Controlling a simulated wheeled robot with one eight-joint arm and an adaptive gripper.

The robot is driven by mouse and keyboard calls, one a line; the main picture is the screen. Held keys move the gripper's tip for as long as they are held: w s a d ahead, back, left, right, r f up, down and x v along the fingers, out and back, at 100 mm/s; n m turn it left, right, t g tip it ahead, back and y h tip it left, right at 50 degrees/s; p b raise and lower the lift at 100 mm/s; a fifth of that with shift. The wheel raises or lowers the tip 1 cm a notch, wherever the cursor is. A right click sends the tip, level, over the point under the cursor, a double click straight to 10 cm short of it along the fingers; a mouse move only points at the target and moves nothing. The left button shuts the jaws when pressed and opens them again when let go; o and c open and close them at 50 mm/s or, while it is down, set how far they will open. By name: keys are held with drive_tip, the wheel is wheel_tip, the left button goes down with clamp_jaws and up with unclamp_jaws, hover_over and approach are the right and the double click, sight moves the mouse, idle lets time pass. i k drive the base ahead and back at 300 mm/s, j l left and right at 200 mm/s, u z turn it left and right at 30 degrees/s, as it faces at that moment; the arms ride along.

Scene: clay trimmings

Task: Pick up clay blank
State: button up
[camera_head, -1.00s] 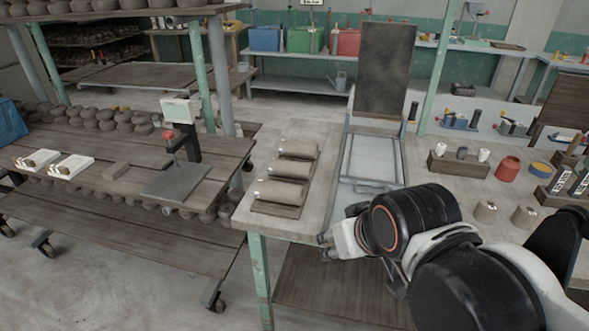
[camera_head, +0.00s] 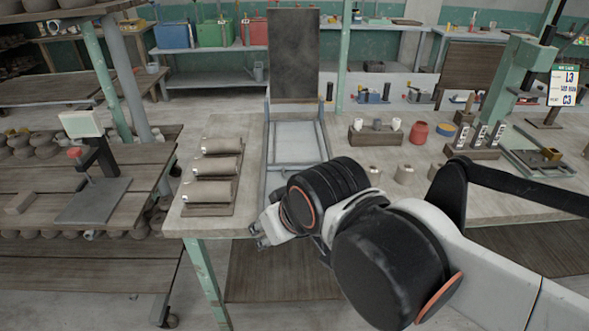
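Three grey-brown cylindrical clay blanks lie in a row on a dark board (camera_head: 208,211) at the left end of the workbench. They are the far blank (camera_head: 222,145), the middle blank (camera_head: 217,167) and the near blank (camera_head: 210,191). Each shows a small light spot at its left end. My gripper (camera_head: 256,238) is at the bench's front edge, to the right of and nearer than the blanks, apart from them. Its fingers are small and partly hidden by my wrist, so I cannot tell whether they are open. No clay blank shows in it.
A metal frame (camera_head: 264,165) with an upright dark panel (camera_head: 293,55) stands right of the blanks. A cart with a scale-like device (camera_head: 92,200) is at left.

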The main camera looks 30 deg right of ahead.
sight(220, 167)
drive_tip(key=i+l+u, duration=0.15)
drive_tip(key=i+u, duration=0.25)
drive_tip(key=i+l+u, duration=0.2)
drive_tip(key=u, duration=0.25)
drive_tip(key=i+l+u, duration=0.25)
drive_tip(key=u, duration=0.15)
drive_tip(key=k+l, duration=0.05)
drive_tip(key=l, duration=0.05)
